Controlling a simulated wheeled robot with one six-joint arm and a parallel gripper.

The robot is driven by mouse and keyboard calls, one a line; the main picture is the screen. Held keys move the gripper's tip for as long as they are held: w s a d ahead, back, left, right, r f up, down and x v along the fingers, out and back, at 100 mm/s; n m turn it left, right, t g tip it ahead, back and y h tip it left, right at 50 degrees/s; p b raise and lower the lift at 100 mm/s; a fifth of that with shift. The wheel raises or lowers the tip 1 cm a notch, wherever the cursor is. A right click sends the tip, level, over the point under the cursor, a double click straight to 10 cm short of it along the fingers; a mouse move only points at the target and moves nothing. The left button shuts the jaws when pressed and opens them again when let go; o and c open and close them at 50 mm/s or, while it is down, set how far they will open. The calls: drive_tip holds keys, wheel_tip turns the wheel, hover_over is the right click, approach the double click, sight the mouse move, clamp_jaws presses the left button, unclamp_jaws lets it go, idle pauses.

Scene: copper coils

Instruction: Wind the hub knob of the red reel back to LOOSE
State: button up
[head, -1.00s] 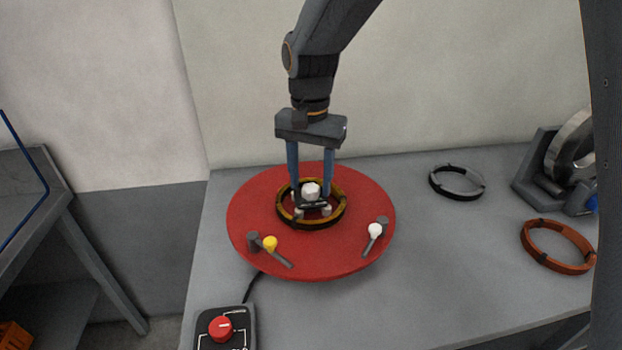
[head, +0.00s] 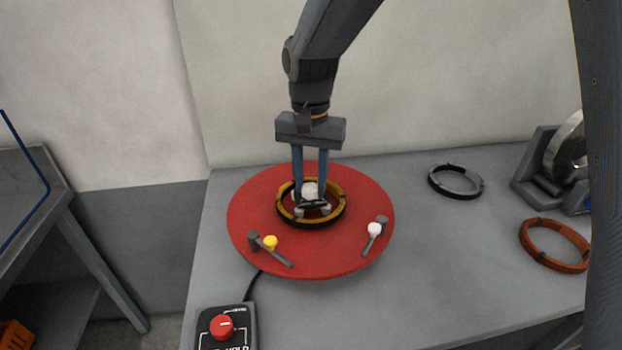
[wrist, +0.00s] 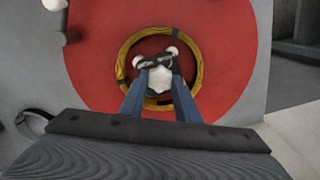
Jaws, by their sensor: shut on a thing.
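The red reel (head: 250,205) lies flat on the grey bench, with a yellow-and-black ring-shaped coil (head: 284,215) around its hub. The white hub knob (head: 310,189) sits at the centre, inside the coil. My gripper (head: 311,200) points straight down over the hub, and its two blue fingers are shut on the knob. In the wrist view the knob (wrist: 160,77) shows between the fingertips, with a dark bar and small white posts beside it. The markings at the hub are too small to read.
A grey coil (head: 456,181) and a copper coil (head: 554,245) lie at right.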

sight(310, 186)
drive_tip(key=n+p, duration=0.1)
drive_tip(key=n, duration=0.3)
drive_tip(key=shift+r+p, duration=0.1)
drive_tip(key=shift+p, duration=0.3)
drive_tip(key=n+p, duration=0.1)
drive_tip(key=n, duration=0.3)
drive_tip(key=shift+n, duration=0.3)
drive_tip(key=n+p, duration=0.1)
drive_tip(key=n, duration=0.2)
drive_tip(key=shift+n+p, duration=0.4)
drive_tip(key=shift+n, duration=2.1)
drive_tip(key=o, duration=1)
drive_tip(key=shift+o, duration=0.2)
drive_tip(key=shift+r+b, duration=0.95)
drive_tip(key=shift+r, duration=2.9)
